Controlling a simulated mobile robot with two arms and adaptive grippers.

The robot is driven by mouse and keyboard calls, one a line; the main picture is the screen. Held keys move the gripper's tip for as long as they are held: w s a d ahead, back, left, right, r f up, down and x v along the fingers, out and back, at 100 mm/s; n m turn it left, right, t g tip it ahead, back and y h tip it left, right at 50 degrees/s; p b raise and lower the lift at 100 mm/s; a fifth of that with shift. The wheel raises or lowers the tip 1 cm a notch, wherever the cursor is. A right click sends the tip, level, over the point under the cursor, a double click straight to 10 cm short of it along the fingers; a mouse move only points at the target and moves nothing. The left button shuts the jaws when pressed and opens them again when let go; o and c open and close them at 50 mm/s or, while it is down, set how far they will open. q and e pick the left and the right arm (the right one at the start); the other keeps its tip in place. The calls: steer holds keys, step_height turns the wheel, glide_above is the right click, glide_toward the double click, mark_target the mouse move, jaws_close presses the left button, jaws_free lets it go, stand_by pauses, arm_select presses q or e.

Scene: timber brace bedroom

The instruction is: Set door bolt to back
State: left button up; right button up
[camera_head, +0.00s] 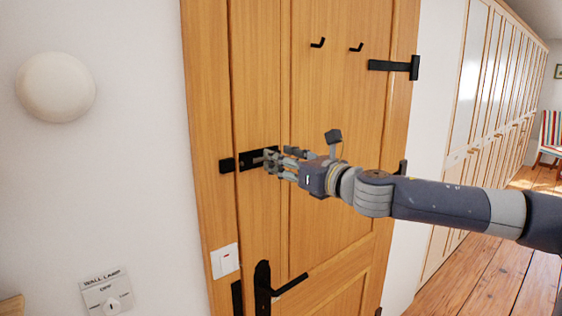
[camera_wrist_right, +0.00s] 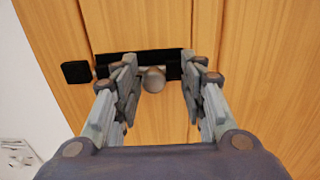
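The door bolt (camera_head: 246,159) is a black bar fitting on the wooden door (camera_head: 262,90), with its keeper (camera_head: 226,165) on the frame at its left. In the right wrist view the bolt's black plate (camera_wrist_right: 170,57) runs across the top, and its grey round knob (camera_wrist_right: 153,80) sticks out toward me. The keeper also shows there (camera_wrist_right: 76,72), left of the plate. My right gripper (camera_head: 272,160) is at the bolt. Its fingers (camera_wrist_right: 155,88) are apart on either side of the knob, with a gap to the right one. My left gripper is out of view.
A black door handle (camera_head: 290,285) is below the bolt. A light switch (camera_head: 225,261) and a wall lamp control (camera_head: 107,295) are on the left. Two hooks (camera_head: 318,43) and a hinge (camera_head: 395,66) are above my arm. Wardrobes (camera_head: 495,90) line the right.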

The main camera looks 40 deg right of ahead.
steer(key=s+d, duration=0.1)
steer(key=s, duration=1.1)
steer(key=shift+d, duration=0.15)
stand_by(1.0)
steer(key=shift+f, duration=0.15)
stand_by(0.3)
